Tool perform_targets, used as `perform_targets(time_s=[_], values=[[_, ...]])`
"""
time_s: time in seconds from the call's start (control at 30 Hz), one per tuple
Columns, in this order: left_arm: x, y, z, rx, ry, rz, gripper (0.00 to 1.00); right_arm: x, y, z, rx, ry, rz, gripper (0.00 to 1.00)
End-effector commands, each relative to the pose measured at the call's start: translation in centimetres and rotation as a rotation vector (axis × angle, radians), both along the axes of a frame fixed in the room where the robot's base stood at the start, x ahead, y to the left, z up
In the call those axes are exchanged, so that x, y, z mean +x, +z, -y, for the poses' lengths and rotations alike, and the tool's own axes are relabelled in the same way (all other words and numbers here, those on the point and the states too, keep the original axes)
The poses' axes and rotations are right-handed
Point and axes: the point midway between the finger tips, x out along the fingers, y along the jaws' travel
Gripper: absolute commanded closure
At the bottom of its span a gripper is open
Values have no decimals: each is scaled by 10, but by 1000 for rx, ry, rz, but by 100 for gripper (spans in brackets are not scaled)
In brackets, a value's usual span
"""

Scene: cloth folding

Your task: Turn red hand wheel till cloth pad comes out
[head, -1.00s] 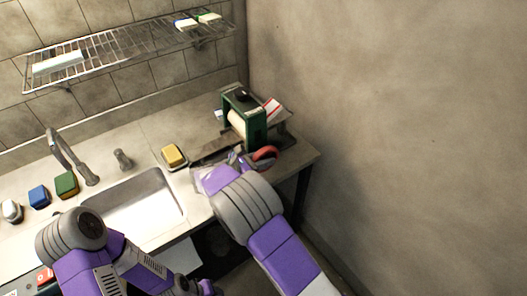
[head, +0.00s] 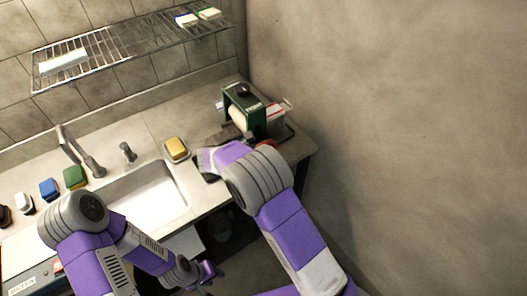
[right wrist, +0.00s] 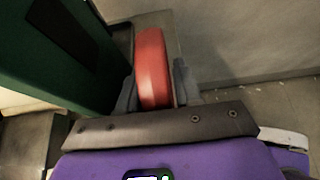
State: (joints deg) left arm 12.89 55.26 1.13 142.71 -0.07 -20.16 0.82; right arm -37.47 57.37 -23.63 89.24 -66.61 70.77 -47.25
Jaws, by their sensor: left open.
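The red hand wheel (head: 294,148) is on the side of the green roller device (head: 257,119) at the counter's right end. In the head view my right arm hides most of it. In the right wrist view the red wheel (right wrist: 153,68) stands between the two fingers of my right gripper (right wrist: 156,88), which appear to close on its sides. A pale roller (head: 238,118) shows inside the green frame. I cannot make out a cloth pad coming from it. My left gripper (head: 207,271) is open and empty, low in front of the counter, away from the device.
The sink (head: 150,195) and faucet (head: 80,152) are left of the device. A yellow sponge (head: 176,148) lies between them; green (head: 75,176) and blue (head: 49,188) sponges are farther left. A wire shelf (head: 130,43) hangs above. A wall (head: 400,120) bounds the right side.

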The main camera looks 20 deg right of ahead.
Motion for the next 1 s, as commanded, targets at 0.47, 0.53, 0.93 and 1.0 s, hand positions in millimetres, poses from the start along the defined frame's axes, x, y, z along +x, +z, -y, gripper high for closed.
perform_targets(time_s=[0.47, 0.53, 0.93, 1.0], values=[[0, 8, 0, 0, 0, 0, 57, -13, 23, -38, 1, 3, 3, 66], [0, 10, 0, 0, 0, 0, 57, -16, 28, -47, 1, 2, 2, 66], [0, 11, 0, 0, 0, 0, 57, -23, 36, -63, 0, 0, 0, 66], [0, 11, 0, 0, 0, 0, 57, -23, 36, -63, 0, 0, 0, 66]])
